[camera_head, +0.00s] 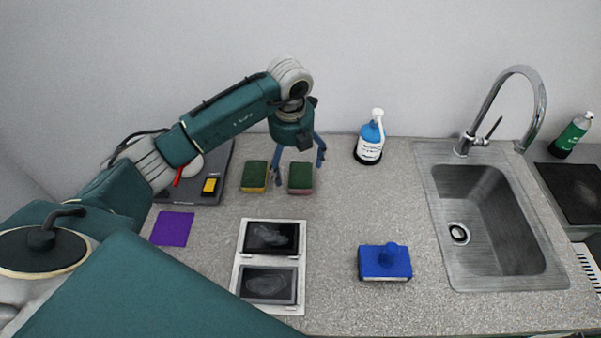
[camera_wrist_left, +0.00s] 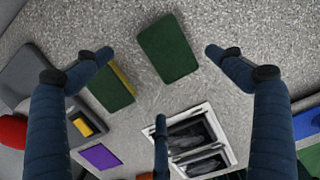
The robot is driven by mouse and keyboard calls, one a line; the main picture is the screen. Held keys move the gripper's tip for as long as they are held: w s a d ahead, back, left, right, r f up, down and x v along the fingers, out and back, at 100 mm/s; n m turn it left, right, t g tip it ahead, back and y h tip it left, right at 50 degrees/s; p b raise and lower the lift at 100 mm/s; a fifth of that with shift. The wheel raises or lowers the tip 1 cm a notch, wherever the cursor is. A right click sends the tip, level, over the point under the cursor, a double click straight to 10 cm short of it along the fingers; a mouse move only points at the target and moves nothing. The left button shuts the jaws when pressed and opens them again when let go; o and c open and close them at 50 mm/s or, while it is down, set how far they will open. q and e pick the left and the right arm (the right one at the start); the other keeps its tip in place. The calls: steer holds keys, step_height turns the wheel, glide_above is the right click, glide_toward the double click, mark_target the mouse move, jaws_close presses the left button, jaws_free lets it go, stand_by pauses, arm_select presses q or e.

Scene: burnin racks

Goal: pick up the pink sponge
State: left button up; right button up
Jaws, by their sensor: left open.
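The pink sponge (camera_head: 300,179) lies on the counter with its dark green scouring side up. A thin pinkish edge shows along its front in the head view. My left gripper (camera_head: 298,158) hangs above it, pointing down, its blue fingers spread and empty. In the left wrist view the green top of the sponge (camera_wrist_left: 167,48) lies between the spread fingertips (camera_wrist_left: 159,56), with no visible contact. A second sponge (camera_head: 254,177), green on top with a yellow side, lies just to the left. My right gripper is not in view.
A grey device with a yellow block (camera_head: 209,186) stands left of the sponges. A purple cloth (camera_head: 172,229), a white double-panel frame (camera_head: 240,270) and a blue block with a knob (camera_head: 385,263) lie nearer. A blue bottle (camera_head: 370,140) and a sink (camera_head: 490,225) are to the right.

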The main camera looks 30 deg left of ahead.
mark_target(296, 174)
arm_select(q)
steer(key=shift+f, duration=0.35)
steer(key=shift+w+f, duration=0.1)
steer(key=shift+f, duration=0.15)
steer(key=f+p, duration=0.1)
steer(key=f, duration=0.1)
steer(key=w+f+p, duration=0.1)
steer(key=f, duration=0.1)
steer(key=shift+w+f+p, duration=0.1)
steer(key=shift+f+p, duration=0.1)
steer(key=shift+p, duration=0.2)
steer(key=shift+f, duration=0.25)
steer(key=shift+c, duration=1)
steer(key=c, duration=0.6)
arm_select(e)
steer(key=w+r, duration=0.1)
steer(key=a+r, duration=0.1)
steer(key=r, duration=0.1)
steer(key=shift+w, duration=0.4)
